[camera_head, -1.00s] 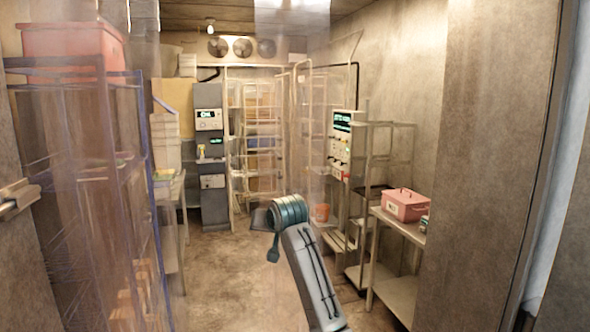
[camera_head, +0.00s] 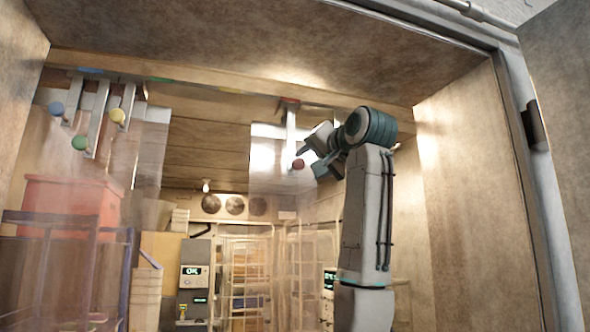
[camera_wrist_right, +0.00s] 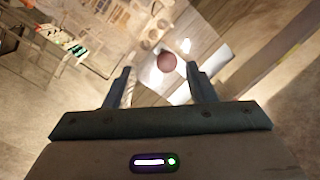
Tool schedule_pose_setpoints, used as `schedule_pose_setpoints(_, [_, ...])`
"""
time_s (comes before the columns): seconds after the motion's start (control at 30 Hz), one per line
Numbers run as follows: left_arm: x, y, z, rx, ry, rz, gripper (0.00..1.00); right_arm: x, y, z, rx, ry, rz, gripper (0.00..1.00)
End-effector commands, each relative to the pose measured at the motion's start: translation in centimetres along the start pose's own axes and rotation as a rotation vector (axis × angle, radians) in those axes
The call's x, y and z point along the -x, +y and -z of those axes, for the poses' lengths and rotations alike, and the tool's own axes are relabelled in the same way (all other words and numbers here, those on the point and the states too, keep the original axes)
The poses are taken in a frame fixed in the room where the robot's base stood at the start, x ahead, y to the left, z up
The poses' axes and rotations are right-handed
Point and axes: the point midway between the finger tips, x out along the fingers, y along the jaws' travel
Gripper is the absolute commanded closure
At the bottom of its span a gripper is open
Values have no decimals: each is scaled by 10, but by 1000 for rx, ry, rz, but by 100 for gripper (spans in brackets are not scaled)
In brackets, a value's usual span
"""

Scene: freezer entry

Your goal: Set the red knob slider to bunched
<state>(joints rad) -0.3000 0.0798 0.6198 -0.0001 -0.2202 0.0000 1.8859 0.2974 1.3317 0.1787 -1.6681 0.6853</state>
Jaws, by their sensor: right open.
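The red knob (camera_head: 298,164) sits at the lower end of a metal hanger (camera_head: 291,128) that hangs from the overhead rail (camera_head: 215,87), right of the middle. A clear curtain strip (camera_head: 268,150) hangs with it. My right gripper (camera_head: 309,161) is raised just right of the red knob, open. In the right wrist view, the red knob (camera_wrist_right: 166,62) shows between the two open fingertips, near tip level or beyond; I cannot tell the exact gap. The blue knob (camera_head: 56,109), green knob (camera_head: 79,142) and yellow knob (camera_head: 118,115) hang close together at the rail's left end. My left gripper is out of view.
A shelf with a red bin (camera_head: 72,205) stands at the lower left behind clear strips. The doorway wall (camera_head: 470,180) is right of my arm. The rail between the yellow knob's hanger and the red knob's hanger is free of other hangers.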

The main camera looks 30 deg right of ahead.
Motion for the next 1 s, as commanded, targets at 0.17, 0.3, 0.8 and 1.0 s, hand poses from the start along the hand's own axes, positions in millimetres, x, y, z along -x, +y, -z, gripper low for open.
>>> schedule_pose_setpoints(0.17, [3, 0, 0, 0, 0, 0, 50, 11, -9, 15, -19, 12, 14, 50])
schedule_pose_setpoints(0.3, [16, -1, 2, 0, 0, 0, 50, -6, -11, 17, -18, 10, 12, 50])
schedule_pose_setpoints(0.8, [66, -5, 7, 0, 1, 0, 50, -86, -12, 17, -17, 11, 13, 50])
schedule_pose_setpoints(1.0, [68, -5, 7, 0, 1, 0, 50, -94, -10, 16, -17, 12, 14, 50])
